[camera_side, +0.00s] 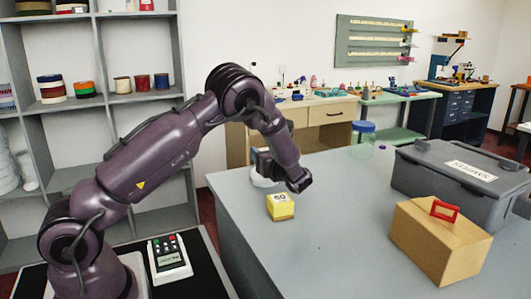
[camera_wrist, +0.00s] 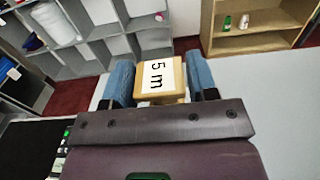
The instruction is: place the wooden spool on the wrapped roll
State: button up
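A yellow labelled block (camera_side: 280,209) stands on the table (camera_side: 330,225) close in front of the gripper. A cardboard box (camera_side: 430,240) with a red handle and a grey lidded bin (camera_side: 460,175) fill the right side. A blue-lidded jar (camera_side: 362,145) stands at the back. The table's middle is clear.

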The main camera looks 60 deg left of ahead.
jog(key=shift+o, duration=1.1)
jog(key=shift+r, duration=0.25)
jog(key=d, duration=0.4)
jog(key=shift+d, duration=0.35)
jog(key=s+d+r+n+g+h, duration=0.1)
jog(key=s+d+r+n+h, duration=0.1)
jog(key=s+r+n+h, duration=0.5)
jog(key=s+d+r+n+t+h, duration=0.2)
jog(key=s+d+n+h, duration=0.3)
jog(key=s+d, duration=0.3)
jog(key=s+d+r+n+t+h, duration=0.2)
jog(key=s+d+n+t+h, duration=0.2)
jog(key=d, duration=0.8)
jog(key=s+n+h, duration=0.2)
jog(key=s, duration=0.2)
jog(key=shift+r+t, duration=0.2)
jog(key=shift+t, duration=0.1)
